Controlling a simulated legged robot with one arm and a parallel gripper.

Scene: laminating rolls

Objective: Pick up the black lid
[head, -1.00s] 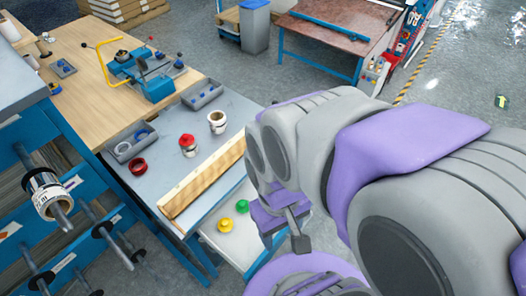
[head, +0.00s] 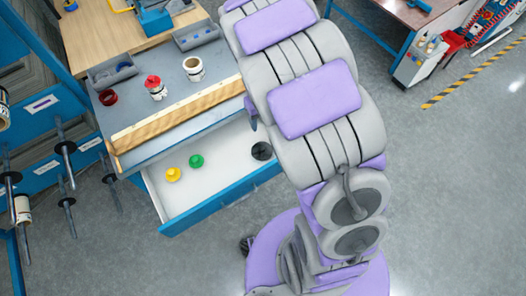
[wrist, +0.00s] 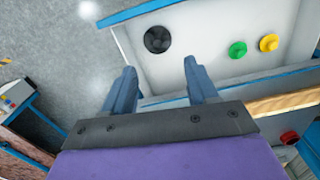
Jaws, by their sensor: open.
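The black lid (head: 262,151) lies in the open white drawer (head: 222,187), near its right end in the head view. In the wrist view the black lid (wrist: 158,39) lies at the drawer's left end, beyond my fingertips. A green lid (head: 196,161) and a yellow lid (head: 173,174) lie apart from it in the same drawer. My gripper (wrist: 157,76) is open and empty, its two fingers pointing toward the drawer. The fingertips are apart from the black lid. In the head view my arm hides the gripper.
The drawer's blue front wall (head: 215,207) and a wooden strip (head: 180,113) along the bench edge border the drawer. A red-lidded can (head: 156,88), a white roll (head: 194,69) and grey bins stand on the bench. Rods stick out at the left.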

